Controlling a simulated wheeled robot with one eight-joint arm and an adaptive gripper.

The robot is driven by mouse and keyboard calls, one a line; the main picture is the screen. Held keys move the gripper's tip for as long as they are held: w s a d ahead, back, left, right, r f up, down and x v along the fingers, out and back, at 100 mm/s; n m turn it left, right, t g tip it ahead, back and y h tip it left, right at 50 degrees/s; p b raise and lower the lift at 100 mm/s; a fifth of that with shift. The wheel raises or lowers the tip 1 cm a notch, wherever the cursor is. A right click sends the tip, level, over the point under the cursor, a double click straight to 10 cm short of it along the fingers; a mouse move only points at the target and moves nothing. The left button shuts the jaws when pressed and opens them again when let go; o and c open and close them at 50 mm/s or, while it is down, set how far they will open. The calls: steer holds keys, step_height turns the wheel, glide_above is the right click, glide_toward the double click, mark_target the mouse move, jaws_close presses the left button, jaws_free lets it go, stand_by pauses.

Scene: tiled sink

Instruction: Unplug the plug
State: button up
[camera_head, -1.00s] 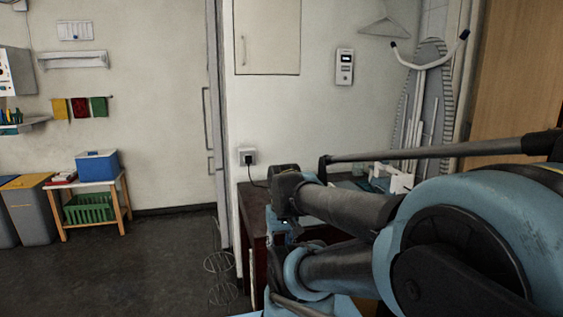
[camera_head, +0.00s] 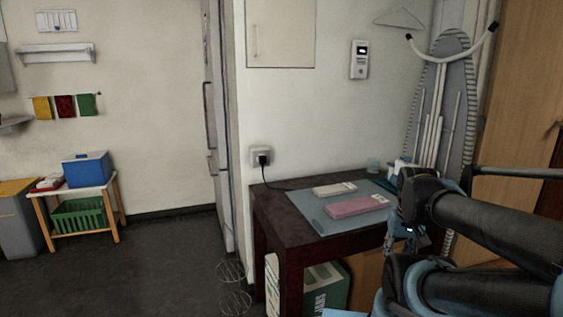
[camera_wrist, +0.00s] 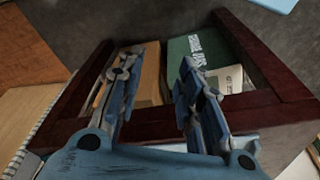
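The black plug (camera_head: 263,160) sits in a white wall socket (camera_head: 257,152) above the left back corner of the dark wooden table. Its black cord hangs down and runs onto the tabletop. My gripper (camera_wrist: 160,85) shows in the wrist view with its two blue fingers spread apart and nothing between them. In the head view my arm is at the lower right, by the table's right side, well to the right of the plug and apart from it. The plug is not seen in the wrist view.
The dark table (camera_head: 292,227) carries a blue mat (camera_head: 335,217), a pink box (camera_head: 357,206) and a pale box (camera_head: 334,189). A green box (camera_head: 327,287) stands under it. An ironing board (camera_head: 440,95) leans at the right. The floor at left is open.

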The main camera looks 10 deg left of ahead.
steer(key=shift+d, duration=0.3)
steer(key=o, duration=0.3)
steer(key=shift+o, duration=1.1)
steer(key=w, duration=0.1)
steer(key=w+a+r, duration=0.1)
steer(key=w+r+n+t+y, duration=0.1)
steer(key=shift+a, duration=0.3)
steer(key=w+a+r+n+t+y, duration=0.25)
steer(key=w+a+r, duration=0.25)
steer(key=w+a, duration=0.45)
steer(key=w+a+r+n+t+y, duration=0.25)
steer(key=w+a+r+y, duration=0.2)
steer(key=w+a, duration=0.5)
steer(key=w+a+r+n+t+y, duration=0.25)
steer(key=w+a+r, duration=0.4)
steer(key=a, duration=0.45)
steer(key=w+a+t+y, duration=0.1)
steer(key=w+a+t, duration=0.1)
steer(key=w+a, duration=0.45)
steer(key=a+f+m+t+h, duration=0.2)
steer(key=a+f, duration=0.6)
steer(key=shift+w+a+t, duration=0.3)
steer(key=shift+w+t, duration=0.05)
